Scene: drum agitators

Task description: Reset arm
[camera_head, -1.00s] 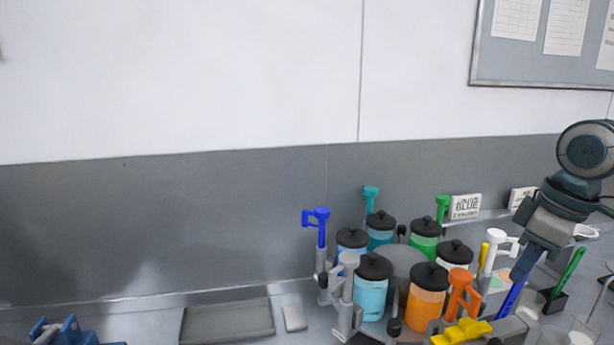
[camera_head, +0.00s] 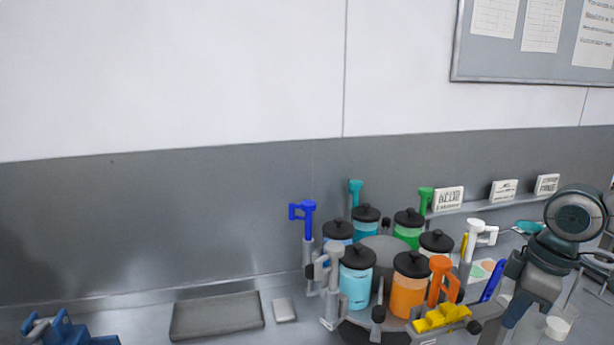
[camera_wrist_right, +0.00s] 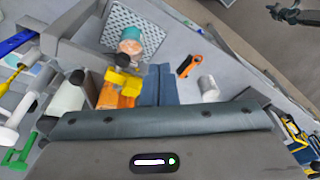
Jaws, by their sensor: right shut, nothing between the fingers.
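My right gripper (camera_head: 512,318) hangs pointing down at the lower right of the head view, by the right end of the jar carousel. In the right wrist view its blue fingers (camera_wrist_right: 158,85) are together with nothing between them. The carousel holds several black-lidded jars, among them a light blue jar (camera_head: 356,285) and an orange jar (camera_head: 408,296). Coloured agitator handles stand around it: blue (camera_head: 309,216), teal (camera_head: 355,190), green (camera_head: 425,197), orange (camera_head: 439,275), white (camera_head: 478,232) and grey (camera_head: 333,262).
Labelled signs (camera_head: 448,199) stand along the back ledge.

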